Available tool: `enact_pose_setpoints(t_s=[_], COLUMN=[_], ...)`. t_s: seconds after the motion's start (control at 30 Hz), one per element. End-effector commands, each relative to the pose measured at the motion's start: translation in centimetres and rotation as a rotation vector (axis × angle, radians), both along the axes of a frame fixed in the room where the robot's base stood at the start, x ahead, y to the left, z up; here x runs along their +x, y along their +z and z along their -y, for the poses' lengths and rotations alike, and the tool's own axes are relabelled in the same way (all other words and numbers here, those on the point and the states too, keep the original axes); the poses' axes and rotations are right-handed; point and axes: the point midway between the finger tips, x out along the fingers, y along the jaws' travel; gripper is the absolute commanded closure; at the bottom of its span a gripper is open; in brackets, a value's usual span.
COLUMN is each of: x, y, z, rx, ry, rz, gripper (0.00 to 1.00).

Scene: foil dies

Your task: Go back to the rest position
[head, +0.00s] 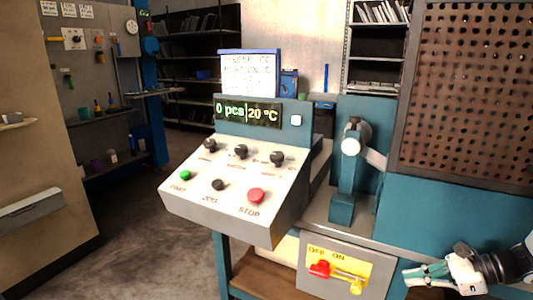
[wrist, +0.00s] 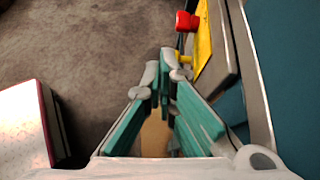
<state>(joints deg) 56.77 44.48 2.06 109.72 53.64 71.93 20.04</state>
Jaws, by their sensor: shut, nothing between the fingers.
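My gripper (head: 428,275) is at the lower right in the head view, beside the yellow switch plate and to its right. In the wrist view my gripper (wrist: 166,68) has its fingertips together with nothing held. The yellow OFF/ON plate (head: 332,256) carries a red handle (head: 320,269) and a yellow lever (head: 348,284). In the wrist view the red handle (wrist: 187,21) and the yellow plate (wrist: 203,42) show ahead and to the right of the fingertips, apart from them.
A teal press (head: 347,165) stands behind the switch box. A perforated brown board (head: 468,100) is at right. Open floor (head: 130,220) lies left.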

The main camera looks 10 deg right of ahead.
Motion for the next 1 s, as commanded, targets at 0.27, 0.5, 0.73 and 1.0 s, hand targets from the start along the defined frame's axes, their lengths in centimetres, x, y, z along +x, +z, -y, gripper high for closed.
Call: enact_pose_setpoints(t_s=[0.27,0.5,0.73,1.0], x=[-1.7,-6.1,-11.8,-19.2], y=[9.2,14.7,18.2,20.2], z=[-9.2,-16.0,-20.6,-23.2], rx=[-0.233,-0.426,-0.61,-0.832], ry=[0.412,0.75,1.058,1.392], rz=[0.098,0.188,0.286,0.412], gripper=[1.0,1.0,1.0,1.0])
